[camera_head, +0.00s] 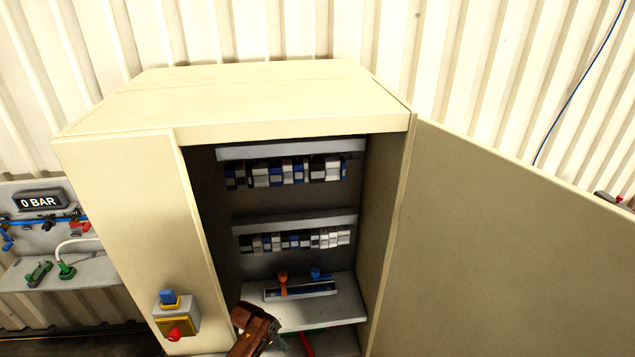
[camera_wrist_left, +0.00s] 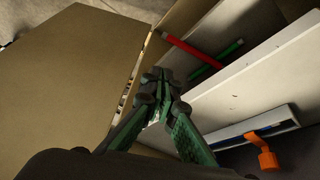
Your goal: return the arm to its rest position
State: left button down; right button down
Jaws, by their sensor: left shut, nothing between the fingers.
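My left arm (camera_head: 255,328) reaches in from the bottom of the head view, in front of the open cabinet (camera_head: 270,85). My left gripper (camera_head: 281,344) is low at the cabinet opening, small and partly hidden by the wrist. In the left wrist view, the green-padded fingers (camera_wrist_left: 160,90) come together at their tips with nothing between them. They are beside the front edge of a pale shelf (camera_wrist_left: 240,90). My right gripper does not show clearly in either view.
The cabinet door (camera_head: 520,235) stands open at the right. The shelf (camera_head: 345,308) bears a rail with an orange handle (camera_head: 283,283) and a blue one (camera_head: 316,273). Red (camera_wrist_left: 190,48) and green (camera_wrist_left: 230,47) rods lie below it. A switch box (camera_head: 178,312) juts from the left panel.

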pick_arm(q)
jog(key=s+a+f+n+t+y, duration=0.1)
jog(key=s+a+n, duration=0.3)
jog(key=s, duration=0.5)
jog(key=s+a+n+t, duration=0.1)
jog(key=s+a+n, duration=0.1)
jog(key=s+a, duration=0.55)
jog(key=s+a+r+n+y, duration=0.2)
jog(key=s+a+r+n, duration=0.15)
jog(key=s+a, duration=0.4)
jog(key=s+a+r+n+y, duration=0.2)
jog(key=s+a+r, duration=0.2)
jog(key=s, duration=0.7)
notch_tip(320, 180, down, 40)
jog(key=s+d+g+b, duration=0.1)
jog(key=b, duration=1.1)
jog(key=s+f+b, duration=0.3)
jog(key=s+f, duration=0.3)
jog(key=f, duration=0.4)
jog(key=s+f+m+g+b, duration=0.1)
jog(key=s+f+b, duration=0.2)
jog(key=s+f, duration=0.4)
jog(key=s+f+h+b, duration=0.1)
jog(key=s+f+b, duration=0.3)
jog(key=f, duration=0.9)
jog(key=s, duration=0.3)
jog(key=shift+s+g, duration=0.25)
jog(key=shift+g, duration=0.05)
